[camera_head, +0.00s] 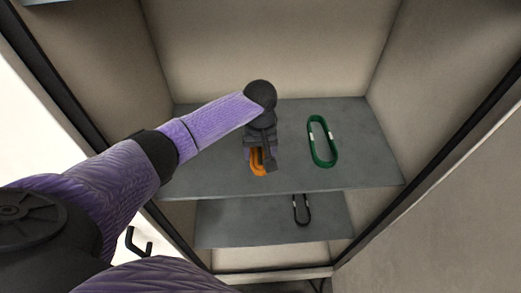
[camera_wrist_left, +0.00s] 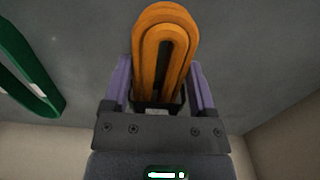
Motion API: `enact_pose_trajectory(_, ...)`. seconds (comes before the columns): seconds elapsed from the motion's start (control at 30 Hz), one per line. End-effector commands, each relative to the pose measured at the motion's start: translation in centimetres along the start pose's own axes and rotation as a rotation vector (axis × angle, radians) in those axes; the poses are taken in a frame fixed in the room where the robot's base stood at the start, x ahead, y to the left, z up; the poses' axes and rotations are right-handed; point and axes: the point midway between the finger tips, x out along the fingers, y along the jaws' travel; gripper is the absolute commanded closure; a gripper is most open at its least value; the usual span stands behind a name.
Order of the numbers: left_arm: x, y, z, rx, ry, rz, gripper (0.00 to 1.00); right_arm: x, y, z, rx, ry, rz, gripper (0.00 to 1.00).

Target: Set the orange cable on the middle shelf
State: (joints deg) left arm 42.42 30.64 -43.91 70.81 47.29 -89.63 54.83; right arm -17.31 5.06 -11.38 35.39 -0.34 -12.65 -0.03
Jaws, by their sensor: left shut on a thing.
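The orange cable (camera_head: 258,162) is a coiled loop at my left gripper (camera_head: 260,152), over the middle shelf (camera_head: 220,175). In the left wrist view the orange cable (camera_wrist_left: 165,45) sticks out between the two purple fingers of my left gripper (camera_wrist_left: 160,88), which is shut on it. I cannot tell whether the cable touches the shelf. The wrist and hand hide part of the cable in the head view. My right gripper is not in view.
A green cable loop (camera_head: 322,141) lies on the same shelf, right of my left gripper. A black cable loop (camera_head: 301,210) lies on the lower shelf (camera_head: 235,225). Cabinet walls close in both sides and the back. The shelf's left part is clear.

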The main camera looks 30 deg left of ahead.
Motion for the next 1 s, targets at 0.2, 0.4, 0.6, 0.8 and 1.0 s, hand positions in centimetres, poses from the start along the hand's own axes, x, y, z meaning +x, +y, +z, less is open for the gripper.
enact_pose_trajectory(0.2,0.2,0.0,0.0,0.0,0.0,0.001,0.14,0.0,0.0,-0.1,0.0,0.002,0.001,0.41)
enact_pose_trajectory(0.4,0.1,0.0,0.0,0.0,0.0,0.001,0.0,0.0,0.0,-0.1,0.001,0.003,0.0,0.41)
enact_pose_trajectory(0.6,-1.5,0.1,-0.1,0.001,0.001,0.003,0.0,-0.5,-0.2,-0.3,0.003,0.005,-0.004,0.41)
enact_pose_trajectory(0.8,-7.3,0.1,-0.1,0.002,0.004,0.003,0.0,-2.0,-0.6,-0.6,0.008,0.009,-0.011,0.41)
enact_pose_trajectory(1.0,-11.3,0.1,-0.1,0.001,0.001,0.002,0.0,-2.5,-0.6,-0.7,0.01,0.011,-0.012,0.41)
